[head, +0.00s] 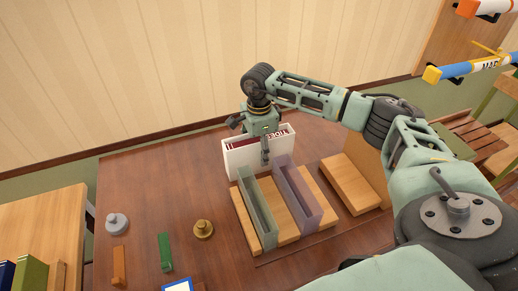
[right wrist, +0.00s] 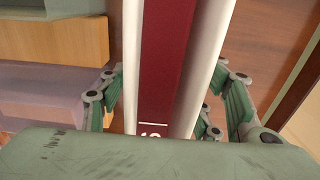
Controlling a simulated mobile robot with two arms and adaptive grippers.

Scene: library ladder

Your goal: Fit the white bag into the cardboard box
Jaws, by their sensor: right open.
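I see no white bag and no cardboard box that I can make out. A white open-topped case (head: 240,160) stands on the brown table, with a dark red book (head: 238,145) and lettering on the right part of its top. My right gripper (head: 254,140) is over the case, fingers pointing down. In the right wrist view its open fingers (right wrist: 165,105) are on both sides of the case's white walls (right wrist: 209,60), with the red spine (right wrist: 163,60) between them. I cannot tell whether the fingers touch the walls. My left gripper is out of view.
A grey weight (head: 117,223), a brass weight (head: 203,229), and orange and green pieces (head: 165,252) lie front left. The table left of the case is clear.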

